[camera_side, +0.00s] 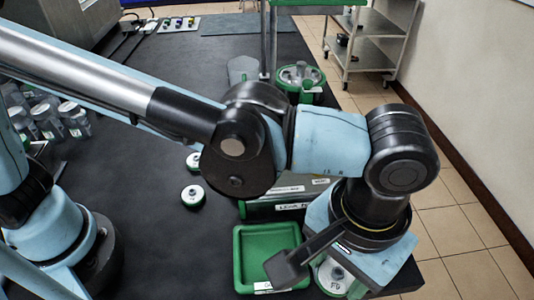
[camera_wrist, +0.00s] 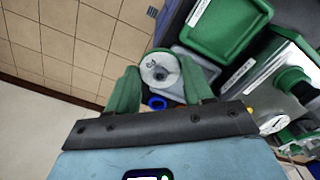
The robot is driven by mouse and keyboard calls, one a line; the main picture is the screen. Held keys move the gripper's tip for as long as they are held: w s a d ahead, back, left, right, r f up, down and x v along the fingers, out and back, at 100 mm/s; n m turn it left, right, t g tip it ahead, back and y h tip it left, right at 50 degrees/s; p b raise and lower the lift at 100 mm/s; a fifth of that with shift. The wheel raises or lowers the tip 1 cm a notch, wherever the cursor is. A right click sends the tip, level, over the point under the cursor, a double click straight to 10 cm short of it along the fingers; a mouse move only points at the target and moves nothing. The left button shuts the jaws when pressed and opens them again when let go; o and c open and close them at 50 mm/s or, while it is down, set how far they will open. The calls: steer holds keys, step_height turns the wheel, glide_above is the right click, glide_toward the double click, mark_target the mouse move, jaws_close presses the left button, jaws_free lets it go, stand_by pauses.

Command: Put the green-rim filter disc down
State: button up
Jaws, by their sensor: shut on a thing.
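My gripper (camera_wrist: 160,76) shows in the wrist view with two green fingers. They are shut on a pale round disc (camera_wrist: 157,66) with a dark marking and a grey centre knob. My fingers are mostly hidden there. A green tray (camera_side: 238,268) lies just left of it; it also shows in the wrist view (camera_wrist: 232,42). The disc's height is unclear.
Two more pale discs (camera_side: 193,196) (camera_side: 193,161) lie on the black bench left of the tray. A labelled green-and-metal unit (camera_side: 285,210) stands behind the tray. Clear jars (camera_side: 73,118) stand at the left. The bench edge is close to my gripper on the right.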

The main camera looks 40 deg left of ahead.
steer(key=w+f, duration=0.2)
steer(key=w, duration=0.1)
steer(key=w+a+f, duration=0.1)
steer(key=w+f, duration=0.1)
steer(key=w, duration=0.2)
steer(key=w+a+f, duration=0.1)
steer(key=w+f, duration=0.1)
steer(key=w, duration=0.1)
steer(key=shift+w+a+f, duration=0.15)
steer(key=shift+w+f, duration=0.1)
steer(key=shift+f, duration=1.95)
steer(key=shift+f, duration=0.15)
steer(key=o, duration=1.1)
